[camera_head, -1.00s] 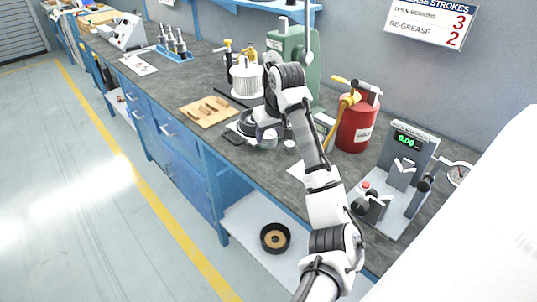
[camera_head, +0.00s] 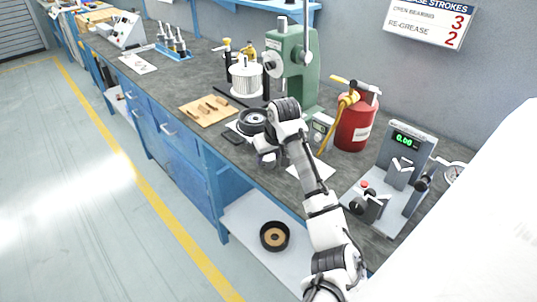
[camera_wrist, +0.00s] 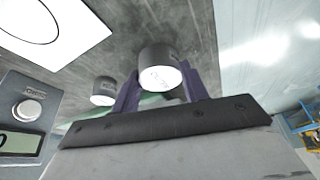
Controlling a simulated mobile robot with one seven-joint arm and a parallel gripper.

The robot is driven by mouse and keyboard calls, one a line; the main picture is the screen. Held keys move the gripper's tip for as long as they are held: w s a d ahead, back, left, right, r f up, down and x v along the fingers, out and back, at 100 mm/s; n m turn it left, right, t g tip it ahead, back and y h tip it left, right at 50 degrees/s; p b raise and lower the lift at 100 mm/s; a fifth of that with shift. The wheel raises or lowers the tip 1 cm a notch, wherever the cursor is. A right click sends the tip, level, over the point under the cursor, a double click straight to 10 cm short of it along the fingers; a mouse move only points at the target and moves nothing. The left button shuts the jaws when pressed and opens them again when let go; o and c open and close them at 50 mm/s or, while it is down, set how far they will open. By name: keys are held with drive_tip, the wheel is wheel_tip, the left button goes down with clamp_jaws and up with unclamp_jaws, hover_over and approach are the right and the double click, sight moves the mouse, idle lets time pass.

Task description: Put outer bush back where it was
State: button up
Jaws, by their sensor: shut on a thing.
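In the wrist view a short dark grey cylinder with a pale end face, the bush (camera_wrist: 160,70), sits between the purple fingers of my gripper (camera_wrist: 160,90). The fingers are shut on it. A second similar cylinder (camera_wrist: 104,90) stands on the bench to its left, apart from it; I cannot tell by looks which is the outer one. A white sheet with a drawn circle (camera_wrist: 55,28) lies at upper left. In the head view my gripper (camera_head: 268,160) is low near the bench's front edge, and the held bush is not clearly visible. The white sheet (camera_head: 310,172) lies to its right.
A small instrument with display and knob (camera_head: 321,127) stands behind my arm; it also shows in the wrist view (camera_wrist: 25,110). A red can (camera_head: 355,122), a green press (camera_head: 292,62), a dark ring-shaped part (camera_head: 251,121) and a wooden board (camera_head: 207,110) are nearby.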

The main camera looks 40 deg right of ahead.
drive_tip(key=o, duration=1.2)
drive_tip(key=shift+o, duration=0.2)
